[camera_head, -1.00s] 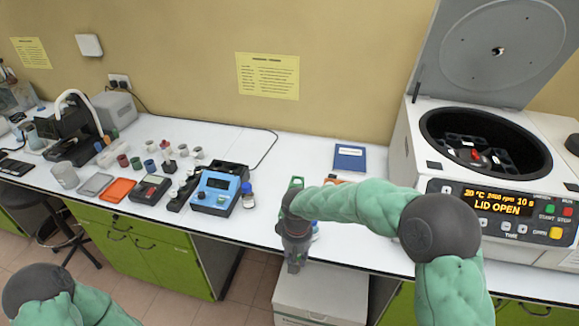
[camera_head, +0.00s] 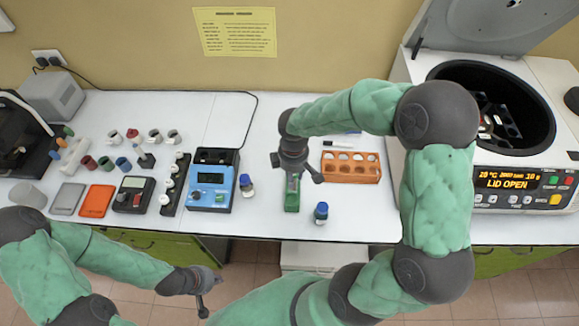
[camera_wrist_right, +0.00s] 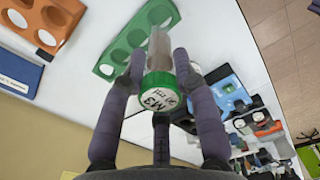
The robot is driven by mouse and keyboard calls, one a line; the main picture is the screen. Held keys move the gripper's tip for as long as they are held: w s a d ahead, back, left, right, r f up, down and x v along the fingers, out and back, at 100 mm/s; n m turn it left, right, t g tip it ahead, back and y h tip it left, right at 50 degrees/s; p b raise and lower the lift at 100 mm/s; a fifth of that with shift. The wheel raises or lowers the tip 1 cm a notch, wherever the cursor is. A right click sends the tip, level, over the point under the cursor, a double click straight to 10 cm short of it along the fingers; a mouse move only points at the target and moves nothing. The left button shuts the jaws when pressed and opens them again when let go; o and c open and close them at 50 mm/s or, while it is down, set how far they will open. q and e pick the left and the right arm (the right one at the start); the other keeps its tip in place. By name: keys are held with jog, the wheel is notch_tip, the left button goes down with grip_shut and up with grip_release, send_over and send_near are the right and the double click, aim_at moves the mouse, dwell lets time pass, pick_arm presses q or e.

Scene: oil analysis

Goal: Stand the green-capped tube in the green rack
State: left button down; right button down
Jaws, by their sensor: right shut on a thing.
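The green-capped tube shows in the right wrist view, its green cap (camera_wrist_right: 166,84) toward the camera and its clear body (camera_wrist_right: 160,48) pointing away. My right gripper (camera_wrist_right: 160,75) is shut around it just below the cap. Beyond it lies the green rack (camera_wrist_right: 108,68), with several round holes. The tube's far end overlaps the rack in this view; I cannot tell whether it is in a hole. In the head view my right gripper (camera_head: 294,168) is over the back of the green rack (camera_head: 292,203) and hides the tube. My left gripper (camera_head: 198,290) is low, in front of the bench; its jaws are unclear.
An orange rack (camera_head: 351,178) stands right of the green rack. A blue-capped bottle (camera_head: 321,213) is close in front, and another bottle (camera_head: 246,186) is to the left beside a blue device (camera_head: 211,188). The centrifuge (camera_head: 520,190) at the right has its lid open.

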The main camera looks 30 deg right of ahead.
aim_at(293, 192)
jog(key=shift+f+b, duration=4.15)
jog(key=shift+f, duration=1.3)
jog(key=c, duration=0.9)
grip_release()
jog(key=shift+r, duration=0.1)
notch_tip(293, 192, up, 12)
jog(key=shift+f, duration=0.1)
